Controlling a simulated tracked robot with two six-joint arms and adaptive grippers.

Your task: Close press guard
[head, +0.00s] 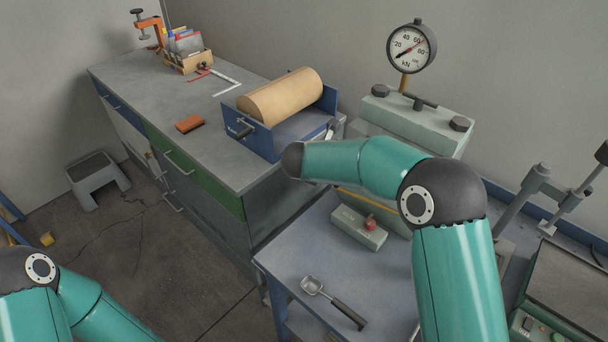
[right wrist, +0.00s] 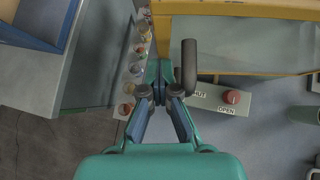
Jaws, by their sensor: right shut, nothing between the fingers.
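The press (head: 425,118) stands at the right in the head view, mostly behind my right arm. Its guard (right wrist: 245,12) shows in the right wrist view as a yellow frame around a clear pane, with a dark upright handle (right wrist: 188,62) at its left side. My right gripper (right wrist: 160,72) is shut and empty just left of the handle; I cannot tell whether they touch. A pale switch box (head: 358,228) with a red knob sits before the press; in the wrist view its labels read OPEN and, partly hidden, SHUT. My left gripper is out of view.
A scoop (head: 330,298) lies on the blue-grey table (head: 290,265) in front. A blue tray (head: 262,138) with a tan roll stands on the left bench (head: 150,85). A dial gauge (head: 411,48) rises above the press. A step stool (head: 97,178) stands on the floor.

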